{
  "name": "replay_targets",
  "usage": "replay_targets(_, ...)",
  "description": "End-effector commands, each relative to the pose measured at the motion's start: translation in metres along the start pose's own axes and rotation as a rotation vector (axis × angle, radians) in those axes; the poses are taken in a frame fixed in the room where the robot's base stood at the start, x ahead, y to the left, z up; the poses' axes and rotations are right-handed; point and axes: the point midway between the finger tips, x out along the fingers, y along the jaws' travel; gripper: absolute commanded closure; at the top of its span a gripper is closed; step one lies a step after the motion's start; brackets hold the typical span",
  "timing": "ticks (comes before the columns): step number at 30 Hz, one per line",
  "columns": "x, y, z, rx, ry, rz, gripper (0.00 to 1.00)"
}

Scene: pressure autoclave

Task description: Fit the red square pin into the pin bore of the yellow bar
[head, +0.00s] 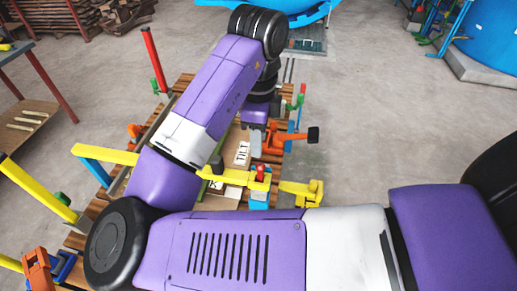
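A yellow bar (230,178) crosses the work area in the head view, with a stepped yellow end (300,190) at its right; my arm hides ground to its left. A small red piece (260,172), seemingly the red square pin, stands at the bar beside a blue and white block (259,197). I cannot tell whether it sits in a bore. My gripper (256,145) points down just above and behind the red piece, apparently apart from it. A grey finger shows, but its opening and anything between the fingers are too small or hidden to tell.
An orange lever with a black end (313,134) lies right of my gripper. A yellow beam (105,154) and a red post (155,60) stand left. White labelled plates (242,153) lie on the slatted platform. Open concrete floor lies to the right.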

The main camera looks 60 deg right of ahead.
Motion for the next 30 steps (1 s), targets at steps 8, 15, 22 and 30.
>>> replay_targets(8, -0.007, -0.005, -0.004, -0.005, 0.013, -0.021, 0.62)
replay_targets(15, -0.009, -0.075, -0.051, -0.149, 0.197, -0.326, 0.62)
replay_targets(22, -0.044, -0.151, -0.085, -0.437, 0.483, -0.710, 0.62)
replay_targets(30, -0.082, -0.186, -0.069, -0.858, 0.795, -1.058, 0.62)
